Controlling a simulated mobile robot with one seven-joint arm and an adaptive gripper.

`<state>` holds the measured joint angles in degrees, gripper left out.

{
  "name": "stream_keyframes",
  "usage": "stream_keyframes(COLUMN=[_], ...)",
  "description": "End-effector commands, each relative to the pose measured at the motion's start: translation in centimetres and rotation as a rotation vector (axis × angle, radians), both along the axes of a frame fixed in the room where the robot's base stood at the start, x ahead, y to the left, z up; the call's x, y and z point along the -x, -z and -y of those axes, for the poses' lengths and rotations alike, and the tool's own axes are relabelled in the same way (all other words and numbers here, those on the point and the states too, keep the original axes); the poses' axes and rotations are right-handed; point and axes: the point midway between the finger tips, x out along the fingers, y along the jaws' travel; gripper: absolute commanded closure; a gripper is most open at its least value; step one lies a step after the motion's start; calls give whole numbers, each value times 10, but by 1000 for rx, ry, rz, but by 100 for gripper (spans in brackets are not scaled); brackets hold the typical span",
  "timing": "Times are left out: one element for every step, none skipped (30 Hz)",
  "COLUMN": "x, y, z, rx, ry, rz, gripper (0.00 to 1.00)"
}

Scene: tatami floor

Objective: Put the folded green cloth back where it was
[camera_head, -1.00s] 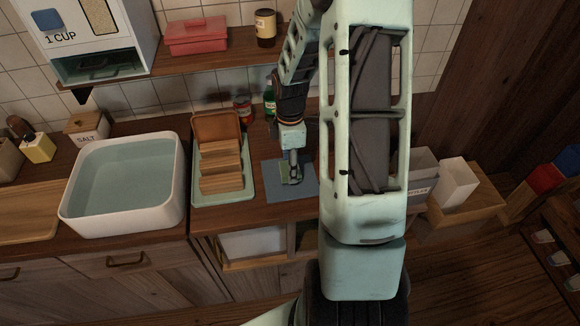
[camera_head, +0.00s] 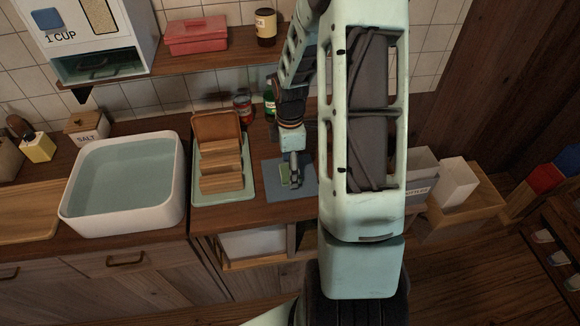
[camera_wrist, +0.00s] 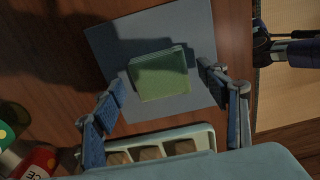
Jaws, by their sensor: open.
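The folded green cloth (camera_wrist: 160,74) lies on a blue-grey mat (camera_wrist: 112,45) on the wooden counter. In the head view the cloth (camera_head: 284,175) shows partly beside my gripper (camera_head: 295,183), on the mat (camera_head: 275,194). In the wrist view my gripper (camera_wrist: 166,88) is open, with one finger on each side of the cloth and clear gaps to it. I cannot tell how high the fingertips are above the mat.
A green tray (camera_head: 198,199) with wooden slats stands left of the mat, and a white basin (camera_head: 70,215) farther left. A red-capped jar (camera_head: 242,106) and a green bottle (camera_head: 269,98) stand behind. My arm hides the counter's right part.

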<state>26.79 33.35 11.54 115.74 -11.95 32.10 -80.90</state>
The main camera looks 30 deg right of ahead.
Motion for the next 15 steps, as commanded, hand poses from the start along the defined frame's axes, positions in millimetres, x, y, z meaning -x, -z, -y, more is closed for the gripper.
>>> stream_keyframes(x=[-1, -1, -2, -2, -1, -2, -2, -2, -2, -1, -2, -1, -1, -1, -1], y=[-7, -11, -18, -24, -30, -39, -46, -53, -61, -68, -74, -82, -88, -93, -99], z=[1, 1, 1, 1, 1, 1, 1, 1, 1, 1, 1, 1, 1, 1, 1], rx=[1, 1, 1, 2, 2, 3, 3, 3, 2, 3, 3, 3, 3, 2, 1], ry=[1, 1, 0, 0, 0, 0, 1, 1, 2, 1, 1, 0, 0, 0, 1], rz=[3, 3, 5, 6, 5, 6, 6, 6, 7, 5, 5, 5, 5, 5, 5], gripper=[33, 33, 33, 33, 33, 33, 33, 33, 33, 33, 33, 33, 33, 33, 33])
